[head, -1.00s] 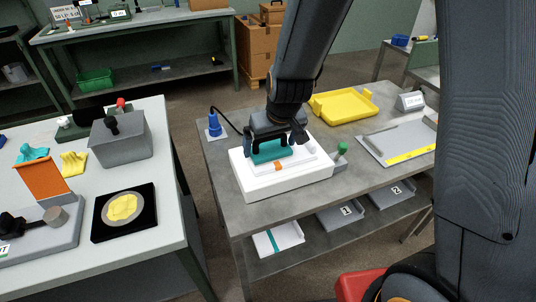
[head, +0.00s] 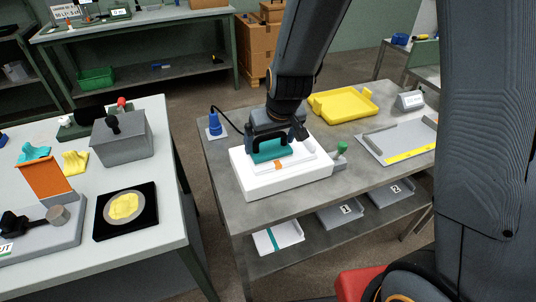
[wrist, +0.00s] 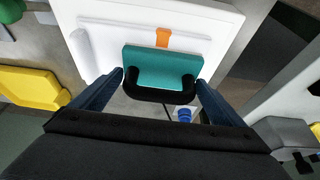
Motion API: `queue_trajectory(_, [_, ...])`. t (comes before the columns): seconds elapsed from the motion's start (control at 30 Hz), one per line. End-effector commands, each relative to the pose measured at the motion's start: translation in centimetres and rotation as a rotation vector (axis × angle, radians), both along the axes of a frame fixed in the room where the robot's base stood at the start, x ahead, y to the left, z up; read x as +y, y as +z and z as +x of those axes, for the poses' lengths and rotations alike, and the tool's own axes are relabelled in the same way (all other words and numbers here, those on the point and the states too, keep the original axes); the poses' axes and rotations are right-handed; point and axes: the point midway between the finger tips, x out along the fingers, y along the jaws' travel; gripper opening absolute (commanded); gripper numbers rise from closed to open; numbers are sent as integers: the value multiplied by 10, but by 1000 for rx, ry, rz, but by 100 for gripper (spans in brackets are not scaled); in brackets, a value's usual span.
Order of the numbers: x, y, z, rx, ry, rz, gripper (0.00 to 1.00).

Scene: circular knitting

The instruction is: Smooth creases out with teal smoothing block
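The teal smoothing block (head: 270,151) is over the white board-like unit (head: 252,184) on the middle table. In the wrist view the teal block (wrist: 160,66) has a black handle (wrist: 158,96) on its near side. My gripper (head: 276,135) is directly above the block. A pale flat panel with an orange tab (head: 278,165) lies beneath and beside the block. Creases are too small to tell, and the block hides part of the panel. Exact contact underneath is hidden.
A yellow tray (head: 343,105) and a grey tray with a yellow strip (head: 400,141) lie to the right. A blue bottle-like item with a cable (head: 214,124) stands at the left edge. A green knob (head: 342,147) sits beside the white unit. The left table (head: 150,235) holds several tools.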

Motion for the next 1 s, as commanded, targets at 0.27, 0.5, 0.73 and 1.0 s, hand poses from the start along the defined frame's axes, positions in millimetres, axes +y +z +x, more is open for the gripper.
queue_trajectory(0.27, [2, 1, -2, 1, 1, -1, 73])
queue_trajectory(0.5, [12, 2, -10, 4, 1, -1, 73])
queue_trajectory(0.73, [17, 0, -12, 1, 1, -1, 73])
queue_trajectory(1.0, [17, -1, -12, 1, 0, 0, 100])
